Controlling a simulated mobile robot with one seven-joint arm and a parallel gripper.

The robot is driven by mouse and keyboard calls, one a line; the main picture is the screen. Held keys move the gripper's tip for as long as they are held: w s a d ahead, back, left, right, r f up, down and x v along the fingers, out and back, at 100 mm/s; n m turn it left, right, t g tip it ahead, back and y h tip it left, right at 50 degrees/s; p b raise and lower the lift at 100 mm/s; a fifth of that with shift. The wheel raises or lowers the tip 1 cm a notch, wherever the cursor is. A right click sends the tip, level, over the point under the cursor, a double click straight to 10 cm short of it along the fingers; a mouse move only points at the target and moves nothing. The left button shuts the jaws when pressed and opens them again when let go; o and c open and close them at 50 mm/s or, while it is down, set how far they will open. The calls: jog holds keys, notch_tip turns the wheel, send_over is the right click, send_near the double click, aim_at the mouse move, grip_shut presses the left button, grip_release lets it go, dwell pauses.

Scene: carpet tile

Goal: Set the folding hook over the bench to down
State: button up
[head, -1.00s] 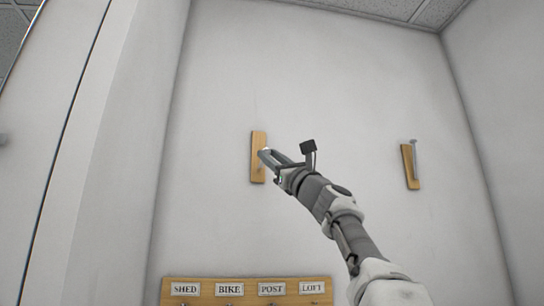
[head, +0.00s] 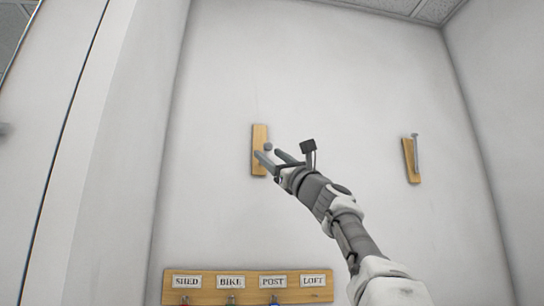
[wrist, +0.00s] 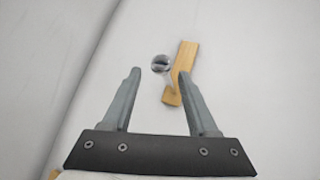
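A wooden plate (head: 259,135) with a folding hook is on the wall behind my gripper. The hook's round metal knob (head: 268,146) shows near my fingertips. In the wrist view the knob (wrist: 161,63) lies between and beyond the open fingers, left of the wooden plate (wrist: 186,55). The hook's shank is pale, and its exact angle is hard to tell. My gripper (head: 269,155) is open and empty, a little in front of the plate. A second wooden plate (head: 408,160) at the right carries a metal hook (head: 416,150) standing upright. No bench is in view.
A wooden key board (head: 250,296) with labels SHED, BIKE, POST and LOFT and small hooks is on the wall below. A pale panel or door stands at the left. The wall between the two hook plates is clear.

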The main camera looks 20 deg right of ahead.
jog(key=b+v, duration=1)
jog(key=v, duration=0.7)
jog(key=shift+s+d, duration=0.15)
jog(key=shift+s, duration=0.05)
jog(key=shift+f, duration=0.1)
